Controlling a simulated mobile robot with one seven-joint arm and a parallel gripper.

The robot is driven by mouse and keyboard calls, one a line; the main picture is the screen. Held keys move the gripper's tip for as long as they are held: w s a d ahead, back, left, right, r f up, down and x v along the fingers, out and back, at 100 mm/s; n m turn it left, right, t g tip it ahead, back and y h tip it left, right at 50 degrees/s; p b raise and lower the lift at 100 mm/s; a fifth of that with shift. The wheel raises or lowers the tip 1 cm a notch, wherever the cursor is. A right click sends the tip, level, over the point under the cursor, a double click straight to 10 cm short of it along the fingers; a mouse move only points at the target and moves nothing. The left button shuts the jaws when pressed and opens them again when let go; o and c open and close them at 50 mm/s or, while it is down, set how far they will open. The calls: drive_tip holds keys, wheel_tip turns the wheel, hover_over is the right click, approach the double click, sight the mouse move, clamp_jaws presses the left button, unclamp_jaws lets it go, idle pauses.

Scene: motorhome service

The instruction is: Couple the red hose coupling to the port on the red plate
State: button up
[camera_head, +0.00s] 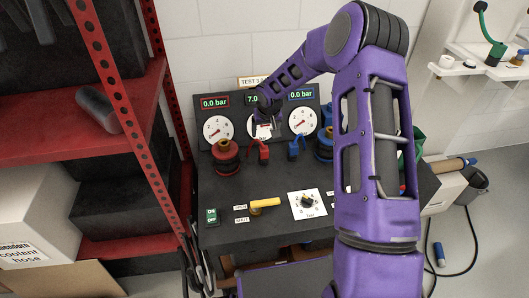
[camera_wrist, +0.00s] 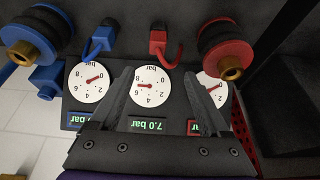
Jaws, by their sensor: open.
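A red coiled hose reel (camera_head: 226,158) sits at the left of the dark test bench. In the wrist view it is at upper right, with a brass end piece (camera_wrist: 230,68) that may be the red hose coupling. I cannot make out a red plate or its port in either view. My gripper (camera_head: 266,118) is in front of the middle gauge at the back of the bench. In the wrist view my gripper (camera_wrist: 158,73) has its fingers apart, with nothing between them. It is apart from the red reel.
A red-handled fitting (camera_head: 262,152) and a blue one (camera_head: 293,150) stand between the red reel and a blue reel (camera_head: 324,146). A yellow lever (camera_head: 265,203) and a white dial plate (camera_head: 307,203) are on the bench front. A red shelf rack (camera_head: 137,120) stands close at left.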

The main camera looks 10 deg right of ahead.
approach(264, 148)
drive_tip(key=x, duration=0.5)
drive_tip(key=shift+a+b, duration=0.25)
drive_tip(key=shift+b, duration=0.1)
drive_tip(key=shift+d+x, duration=0.15)
drive_tip(key=shift+x, duration=1.25)
drive_tip(key=shift+d+x, duration=0.1)
drive_tip(key=shift+x, duration=1.25)
drive_tip(key=shift+s, duration=0.1)
drive_tip(key=shift+c, duration=0.2)
clamp_jaws()
